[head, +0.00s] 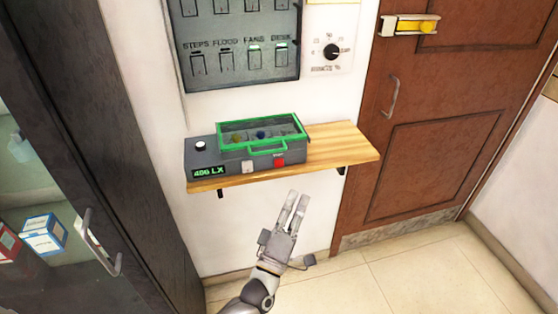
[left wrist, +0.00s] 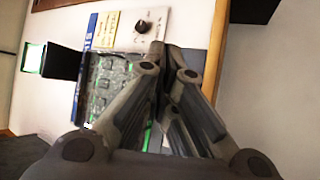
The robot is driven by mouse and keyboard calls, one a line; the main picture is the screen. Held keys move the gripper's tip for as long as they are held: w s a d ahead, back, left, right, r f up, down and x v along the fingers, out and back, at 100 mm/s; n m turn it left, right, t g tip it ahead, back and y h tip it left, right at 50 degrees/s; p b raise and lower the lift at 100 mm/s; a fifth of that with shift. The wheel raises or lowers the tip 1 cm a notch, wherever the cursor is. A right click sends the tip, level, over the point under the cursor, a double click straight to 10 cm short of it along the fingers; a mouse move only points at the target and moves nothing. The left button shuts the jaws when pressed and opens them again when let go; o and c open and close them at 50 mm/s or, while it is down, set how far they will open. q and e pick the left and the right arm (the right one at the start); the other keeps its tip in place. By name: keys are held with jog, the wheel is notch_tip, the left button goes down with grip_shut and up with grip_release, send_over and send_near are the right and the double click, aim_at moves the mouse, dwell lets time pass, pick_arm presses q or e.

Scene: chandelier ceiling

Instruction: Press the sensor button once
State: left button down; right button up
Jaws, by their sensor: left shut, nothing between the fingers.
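A grey device (head: 209,158) sits on the wooden wall shelf in the head view. Its green display reads about 406 LX. A round white-topped part (head: 200,145) stands on its left end. A clear cover with a green frame (head: 268,151) closes over its top, with small coloured parts under it. A pale button (head: 247,167) and a red button (head: 280,162) are on its front; their labels are too small to read. My left gripper (head: 297,197) is shut and empty, below and in front of the shelf, apart from the device. Its fingers also show in the left wrist view (left wrist: 172,52).
The wooden shelf (head: 345,145) has bare room at its right. Above are a switch panel (head: 238,70) and a dial plate (head: 331,52). A brown door (head: 440,110) is at right, a dark glass-fronted cabinet (head: 75,110) at left.

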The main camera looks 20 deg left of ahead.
aim_at(285, 174)
dwell(0.3)
pick_arm(q)
jog(key=w+a+b, duration=0.3)
jog(key=w+a, duration=0.2)
jog(key=w, duration=0.2)
jog(key=shift+w, duration=0.15)
dwell(0.4)
jog(key=shift+w, duration=0.1)
dwell(1.1)
jog(key=shift+w+a+b, duration=0.2)
jog(key=shift+w+b, duration=0.05)
jog(key=shift+b, duration=0.05)
jog(key=shift+w+a+b, duration=0.3)
jog(key=shift+w, duration=0.1)
dwell(0.7)
jog(key=shift+s+d, duration=0.1)
jog(key=shift+s, duration=0.05)
jog(key=shift+s+d+p, duration=0.45)
jog(key=shift+s, duration=0.2)
